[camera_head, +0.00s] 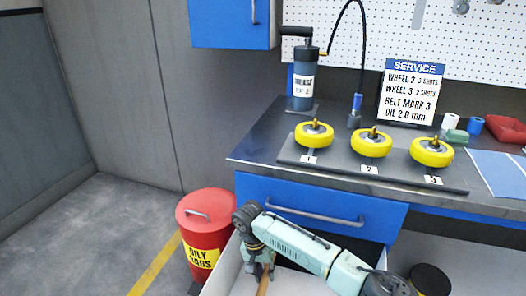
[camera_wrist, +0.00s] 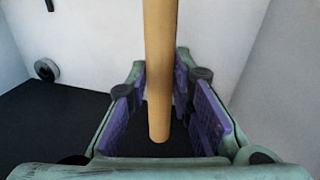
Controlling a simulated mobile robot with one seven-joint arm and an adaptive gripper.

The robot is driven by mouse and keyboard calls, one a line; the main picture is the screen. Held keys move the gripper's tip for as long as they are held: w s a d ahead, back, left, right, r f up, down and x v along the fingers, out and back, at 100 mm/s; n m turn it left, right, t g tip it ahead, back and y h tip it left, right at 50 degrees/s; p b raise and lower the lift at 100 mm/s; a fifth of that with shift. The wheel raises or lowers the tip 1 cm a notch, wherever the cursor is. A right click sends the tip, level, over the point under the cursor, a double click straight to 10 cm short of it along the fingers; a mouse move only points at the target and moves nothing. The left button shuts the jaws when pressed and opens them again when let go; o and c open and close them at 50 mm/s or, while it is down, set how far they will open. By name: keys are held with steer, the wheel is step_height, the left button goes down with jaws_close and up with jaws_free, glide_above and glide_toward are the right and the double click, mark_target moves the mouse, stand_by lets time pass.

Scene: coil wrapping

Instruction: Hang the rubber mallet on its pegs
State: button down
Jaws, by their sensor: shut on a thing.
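A wooden handle (camera_wrist: 158,60), seemingly the rubber mallet's, runs upright through the wrist view between the purple pads of my gripper (camera_wrist: 162,112). My gripper is shut on it, and the handle's lower end shows between the fingers. In the head view my gripper (camera_head: 260,268) points down at the bottom of the picture, with a short piece of the handle (camera_head: 264,286) showing below it. The mallet's head is not in view. A white pegboard (camera_head: 340,38) spans the wall above the bench; the mallet's own pegs cannot be made out.
My gripper is at an open pale drawer (camera_head: 222,268) below the blue bench front (camera_head: 290,190). On the bench stand three yellow wheels (camera_head: 371,143), a grease pump (camera_head: 303,85) and a service sign (camera_head: 411,92). A red oily-rags bin (camera_head: 205,225) stands close left of the drawer.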

steer(key=shift+w+a+r+m, duration=0.3)
steer(key=shift+w+r+m, duration=0.2)
steer(key=shift+r, duration=0.25)
steer(key=shift+f+p, duration=1.15)
steer(key=shift+f, duration=3.65)
steer(key=c, duration=1.4)
jaws_free()
steer(key=shift+f, duration=0.1)
steer(key=shift+f+b, duration=0.15)
steer(key=shift+b, duration=0.15)
